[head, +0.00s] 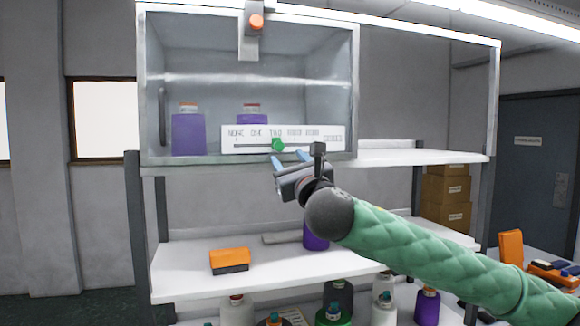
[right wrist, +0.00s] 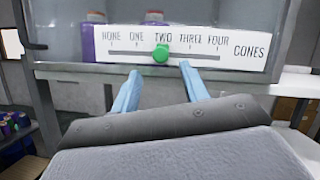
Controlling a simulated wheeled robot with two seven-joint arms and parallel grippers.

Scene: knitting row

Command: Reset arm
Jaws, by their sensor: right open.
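My right gripper (head: 290,162) is open and empty, its blue fingers just below a green slider knob (head: 278,145). In the right wrist view the two blue fingers (right wrist: 158,82) stand apart, below the knob (right wrist: 160,55). The knob sits at TWO on a white label panel (head: 325,139) reading NONE, ONE, TWO, THREE, FOUR and CONES. The panel is on the front lower edge of a glass-fronted cabinet (head: 148,100). Two purple bottles stand inside, one at left (head: 188,134) and one partly hidden behind the panel (head: 251,114). My left gripper is not in view.
An orange-topped block (head: 229,260) lies on the middle shelf (head: 180,268). A purple bottle (head: 315,238) there is partly hidden by my right arm. Several bottles stand below. Cardboard boxes (head: 446,201) are stacked at right, near a grey door (head: 541,160). An orange knob (head: 256,22) is on the cabinet top.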

